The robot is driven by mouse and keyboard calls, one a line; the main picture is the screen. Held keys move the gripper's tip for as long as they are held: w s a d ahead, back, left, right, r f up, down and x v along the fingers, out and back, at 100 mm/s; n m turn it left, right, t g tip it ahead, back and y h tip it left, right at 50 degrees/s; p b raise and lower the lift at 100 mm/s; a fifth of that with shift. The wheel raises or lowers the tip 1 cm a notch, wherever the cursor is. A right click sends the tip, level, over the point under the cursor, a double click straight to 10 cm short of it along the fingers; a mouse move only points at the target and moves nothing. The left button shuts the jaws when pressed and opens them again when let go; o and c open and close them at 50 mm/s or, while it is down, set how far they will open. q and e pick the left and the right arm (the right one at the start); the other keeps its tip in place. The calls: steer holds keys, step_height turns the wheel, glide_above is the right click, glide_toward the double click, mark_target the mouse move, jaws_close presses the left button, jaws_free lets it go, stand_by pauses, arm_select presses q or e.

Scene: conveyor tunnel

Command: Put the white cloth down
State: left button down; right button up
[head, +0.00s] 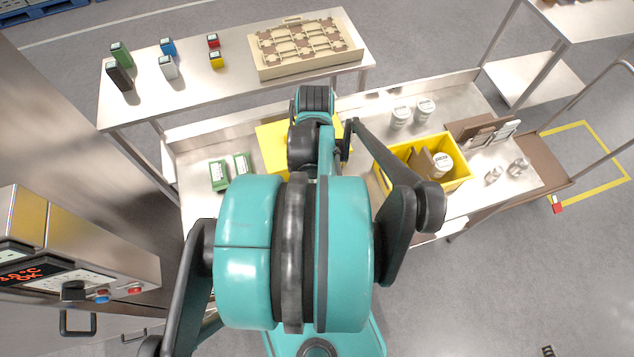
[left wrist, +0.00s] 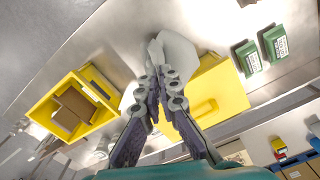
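In the left wrist view my left gripper (left wrist: 160,78) has its fingertips close together on the white cloth (left wrist: 176,54). The cloth's pale folds show beyond the tips, and another pale patch shows beside one finger. The cloth is over the steel bench, near a flat yellow piece (left wrist: 222,92); I cannot tell whether it touches the bench. In the head view my teal arm hides the cloth and most of the left gripper. My right gripper is not made out in either view.
A yellow bin (head: 458,178) holding brown cartons and a white jar stands on the steel bench (head: 462,98). Green boxes (head: 218,175) lie at its left. White jars (head: 424,109) stand behind the bin. A back table (head: 215,97) carries small boxes and a beige tray (head: 305,67).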

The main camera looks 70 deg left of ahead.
arm_select(q)
steer(key=s+a+n, duration=0.9)
steer(key=s+a, duration=0.2)
steer(key=a, duration=0.2)
steer(key=w+d+f+y+b, duration=0.1)
steer(key=w+d+f+b, duration=0.5)
steer(key=d+f+b, duration=0.2)
steer(key=w+d+f+g+y+b, duration=0.1)
steer(key=w+d+f+b, duration=0.6)
steer(key=f+b, duration=0.3)
steer(key=w+d+f+g+y+b, duration=0.1)
steer(key=w+d+f+b, duration=0.6)
steer(key=d+f+b, duration=0.2)
steer(key=shift+f, duration=0.1)
steer(key=shift+w+d+f+g, duration=0.25)
steer(key=shift+d+g, duration=0.05)
steer(key=c, duration=1.3)
jaws_free()
steer(key=shift+r, duration=0.1)
